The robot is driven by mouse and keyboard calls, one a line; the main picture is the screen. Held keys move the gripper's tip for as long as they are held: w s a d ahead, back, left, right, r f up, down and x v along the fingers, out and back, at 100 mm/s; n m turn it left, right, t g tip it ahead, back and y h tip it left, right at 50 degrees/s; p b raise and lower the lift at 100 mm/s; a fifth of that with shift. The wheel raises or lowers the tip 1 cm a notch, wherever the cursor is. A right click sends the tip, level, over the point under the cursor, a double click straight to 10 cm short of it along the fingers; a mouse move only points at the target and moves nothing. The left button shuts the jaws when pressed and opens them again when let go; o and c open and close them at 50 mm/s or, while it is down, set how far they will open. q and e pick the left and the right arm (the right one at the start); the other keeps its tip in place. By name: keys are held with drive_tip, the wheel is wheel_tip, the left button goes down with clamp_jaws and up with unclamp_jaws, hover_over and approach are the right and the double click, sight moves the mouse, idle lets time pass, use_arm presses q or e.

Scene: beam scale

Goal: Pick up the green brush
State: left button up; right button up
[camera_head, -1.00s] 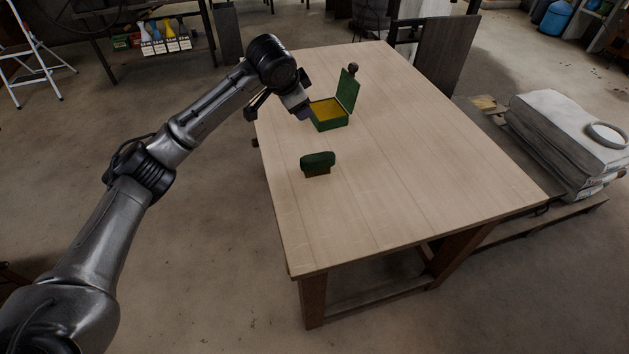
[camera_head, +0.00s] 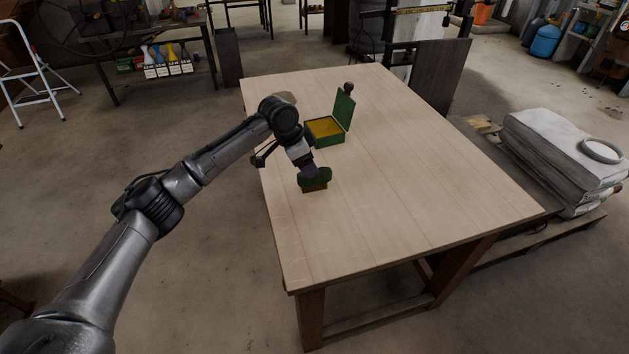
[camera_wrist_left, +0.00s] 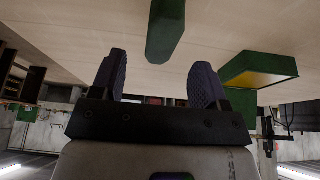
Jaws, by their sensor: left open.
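The green brush (camera_head: 314,184) sits on the wooden table (camera_head: 400,190), with a green top over a brown lower part. My left gripper (camera_head: 309,170) is above and just behind it in the head view, pointing down and hiding part of its top. In the left wrist view, the jaws of my left gripper (camera_wrist_left: 158,76) are apart with nothing between them. The brush (camera_wrist_left: 166,30) lies beyond the fingertips, roughly in line with the gap. I cannot tell how far the tips are from it. My right gripper is not in view.
An open green box (camera_head: 325,139) with a yellow inside stands behind the brush, its lid raised on the right. It also shows in the left wrist view (camera_wrist_left: 240,70). A small dark round object (camera_head: 348,87) is behind the lid. The table's right and front are clear.

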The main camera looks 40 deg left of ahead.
use_arm(q)
drive_tip(key=shift+w+d+f, duration=0.1)
drive_tip(key=shift+d+f, duration=0.05)
drive_tip(key=shift+f, duration=0.35)
drive_tip(key=b+x, duration=0.1)
drive_tip(key=x, duration=0.4)
drive_tip(key=shift+r, duration=0.1)
drive_tip(key=shift+c, duration=1.2)
drive_tip(key=c, duration=0.9)
drive_tip(key=shift+o, duration=0.2)
drive_tip(key=shift+r, duration=0.55)
wheel_tip(320, 180, up, 3)
drive_tip(key=shift+w+r+p, duration=0.1)
drive_tip(key=shift+r+p, duration=0.05)
drive_tip(key=shift+p, duration=0.25)
drive_tip(key=d+r+p, duration=0.1)
drive_tip(key=d+r, duration=0.2)
drive_tip(key=d, duration=0.2)
drive_tip(key=s+d+r+p, duration=0.1)
drive_tip(key=d+r, duration=0.2)
drive_tip(key=d, duration=0.3)
drive_tip(key=shift+s+d+r, duration=0.15)
drive_tip(key=shift+d+r, duration=0.05)
drive_tip(key=shift+r, duration=0.1)
